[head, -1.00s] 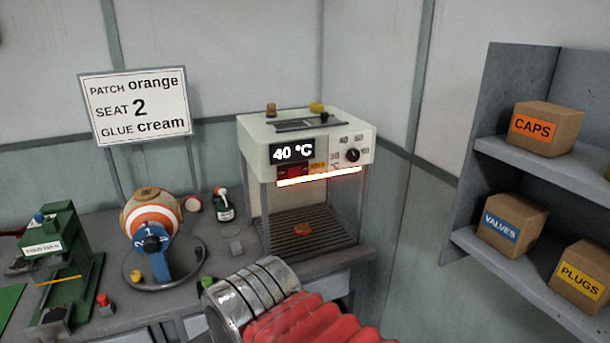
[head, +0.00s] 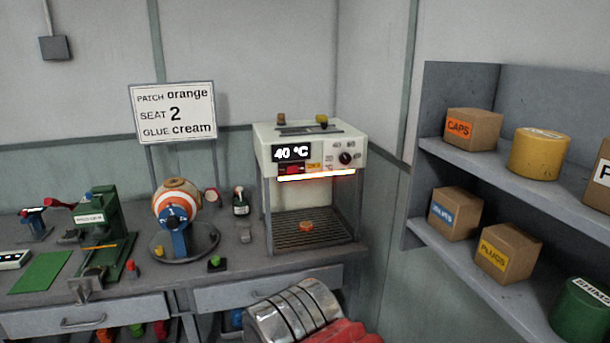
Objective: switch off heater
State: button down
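The heater (head: 311,150) is a cream box on legs at the back of the bench, in the middle of the head view. Its display (head: 291,153) reads 40 °C. A red switch (head: 292,170) sits under the display, too small to read its position. A dark round knob (head: 346,158) is on the right of the front. The heating bar (head: 316,178) glows white-orange. A small orange patch (head: 306,226) lies on the grille (head: 325,240) below it. Part of my arm shows at the bottom; my gripper's fingers are not visible.
A sign (head: 174,111) reads patch orange, seat 2, glue cream. An orange-and-white ball (head: 178,194) sits in a blue stand left of the heater. A green press (head: 106,225) stands farther left. Shelves (head: 475,155) with boxes are at the right.

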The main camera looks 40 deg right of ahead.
aim_at(291, 170)
jog(key=k, duration=0.1)
jog(key=z, duration=0.25)
jog(key=i, duration=1.25)
jog(key=u, duration=0.05)
